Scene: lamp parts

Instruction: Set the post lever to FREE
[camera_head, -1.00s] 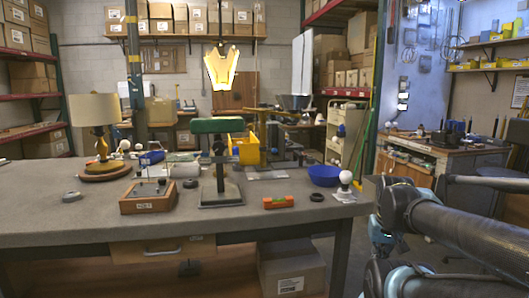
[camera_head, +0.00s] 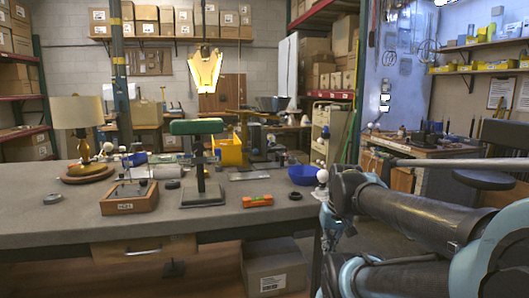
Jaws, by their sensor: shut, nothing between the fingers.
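A dark upright post (camera_head: 200,168) with a green padded top (camera_head: 197,127) stands on a flat grey base plate (camera_head: 203,198) at the middle of the workbench. Dark fittings sit partway up the post. I cannot make out a lever or its FREE marking at this size. My arm enters at the right, with its dark links and teal joints beside the bench's right end, well apart from the post. I cannot make out my gripper or its fingertips in this view.
On the bench (camera_head: 60,236) stand a lamp (camera_head: 76,112), a labelled wooden box (camera_head: 130,205), an orange level (camera_head: 257,200), a yellow bin (camera_head: 226,151), a blue bowl (camera_head: 303,175) and a white bulb (camera_head: 322,176). The front left of the bench is mostly clear.

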